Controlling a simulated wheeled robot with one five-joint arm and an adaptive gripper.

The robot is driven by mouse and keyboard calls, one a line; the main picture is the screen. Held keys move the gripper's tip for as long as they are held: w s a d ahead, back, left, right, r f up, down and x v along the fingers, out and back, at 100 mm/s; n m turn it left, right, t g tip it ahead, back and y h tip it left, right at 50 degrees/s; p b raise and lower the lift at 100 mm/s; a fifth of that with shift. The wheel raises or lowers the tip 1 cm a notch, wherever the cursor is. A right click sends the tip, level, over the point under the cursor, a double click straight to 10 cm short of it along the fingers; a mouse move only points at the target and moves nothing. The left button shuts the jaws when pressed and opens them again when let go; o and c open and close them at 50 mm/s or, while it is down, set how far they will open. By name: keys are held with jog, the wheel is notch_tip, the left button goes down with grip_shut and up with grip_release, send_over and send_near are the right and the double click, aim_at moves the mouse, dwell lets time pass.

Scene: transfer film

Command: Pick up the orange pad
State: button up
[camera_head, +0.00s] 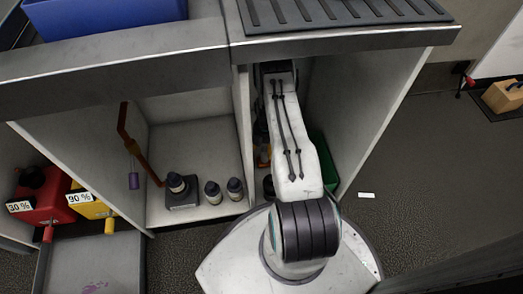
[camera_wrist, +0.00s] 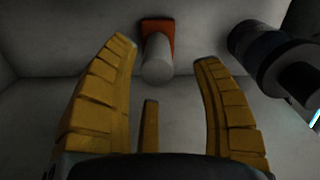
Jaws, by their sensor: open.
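An orange pad (camera_wrist: 158,29) shows in the wrist view at the top middle, near the back of a pale compartment. A pale grey cylinder (camera_wrist: 157,67) stands out in front of it and covers part of it; I cannot tell if the two are joined. My gripper (camera_wrist: 164,51) is open, its yellow fingers spread to either side of the cylinder, with nothing visibly held. The pad lies beyond the fingertips. In the head view my arm reaches into the right compartment and the gripper is hidden.
A dark bottle-like object (camera_wrist: 268,57) lies close to the right finger in the wrist view. In the head view, compartment walls (camera_head: 375,100) flank my arm, and a green bin (camera_head: 328,165) is beside it. Several small bottles (camera_head: 212,192) stand in the left compartment. Floor at right is mostly clear.

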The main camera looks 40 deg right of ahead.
aim_at(265, 156)
jog(key=shift+w+f+b, duration=0.1)
jog(key=shift+f+b, duration=1.7)
jog(key=shift+f, duration=1.75)
jog(key=shift+d, duration=0.1)
grip_shut()
